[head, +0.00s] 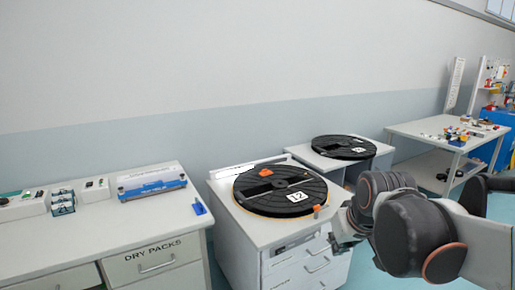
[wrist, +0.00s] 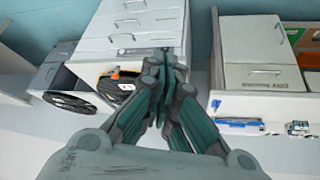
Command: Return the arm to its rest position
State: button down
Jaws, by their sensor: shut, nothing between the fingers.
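My gripper (head: 347,228) is at the lower right of the head view, in front of the right edge of a white drawer cabinet (head: 262,245). In the wrist view my gripper (wrist: 163,52) has its fingers together with nothing between them. My dark grey arm comes in from the right of the head view. A large black reel (head: 265,203) with an orange part and a white label lies flat on top of the cabinet. It also shows in the wrist view (wrist: 112,88), partly hidden behind the fingers.
A second black reel (head: 338,153) lies on a cabinet behind. The dry-packs bench (head: 160,225) at left bears a blue-and-white device (head: 152,188) and small boxes. A table (head: 410,128) with small coloured parts stands at the far right.

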jog(key=s+d+f+m+t, duration=0.1)
jog(key=s+f, duration=0.1)
jog(key=s, duration=1.3)
jog(key=shift+s+f+h, duration=0.15)
jog(key=shift+f+h, duration=0.15)
